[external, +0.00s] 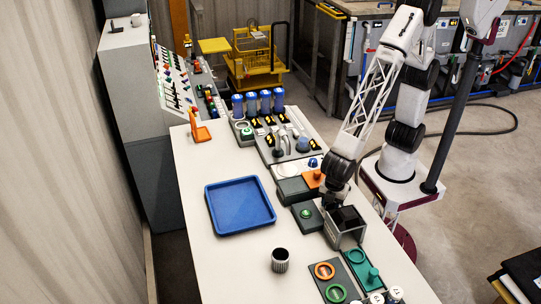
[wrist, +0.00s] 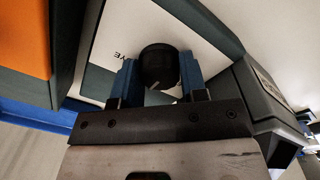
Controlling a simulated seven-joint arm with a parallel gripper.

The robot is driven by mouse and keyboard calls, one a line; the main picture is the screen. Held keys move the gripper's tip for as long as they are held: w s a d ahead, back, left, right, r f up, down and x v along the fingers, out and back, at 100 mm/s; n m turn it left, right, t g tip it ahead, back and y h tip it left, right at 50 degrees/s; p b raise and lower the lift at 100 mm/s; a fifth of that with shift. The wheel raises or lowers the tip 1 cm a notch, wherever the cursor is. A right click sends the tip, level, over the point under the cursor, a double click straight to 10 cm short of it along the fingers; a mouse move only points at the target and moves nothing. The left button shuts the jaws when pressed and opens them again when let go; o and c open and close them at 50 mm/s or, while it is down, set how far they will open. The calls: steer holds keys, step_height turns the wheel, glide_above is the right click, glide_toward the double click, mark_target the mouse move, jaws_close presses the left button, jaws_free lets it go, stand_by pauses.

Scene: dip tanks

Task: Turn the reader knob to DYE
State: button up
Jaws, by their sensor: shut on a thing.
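The reader knob (wrist: 157,62) is a round black knob with a short pale pointer line. It stands on a white panel (wrist: 205,22) in the wrist view. Part of a label ending in "YE" (wrist: 119,52) shows to the left of the knob. My gripper (wrist: 158,80) has its two blue fingers on either side of the knob, shut on it. The knob's other labels are hidden or cannot be read. In the external view my gripper (external: 333,196) is low at the right side of the white table, and it hides the knob.
A grey box with a dark top (external: 344,226) stands close beside my gripper. A green button box (external: 306,215) and an orange block (external: 313,179) are near.

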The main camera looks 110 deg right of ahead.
steer(key=shift+m, duration=0.3)
steer(key=m, duration=1)
stand_by(0.4)
steer(key=o, duration=0.9)
steer(key=shift+r, duration=0.1)
steer(key=shift+a+r, duration=0.15)
steer(key=shift+r, duration=3.7)
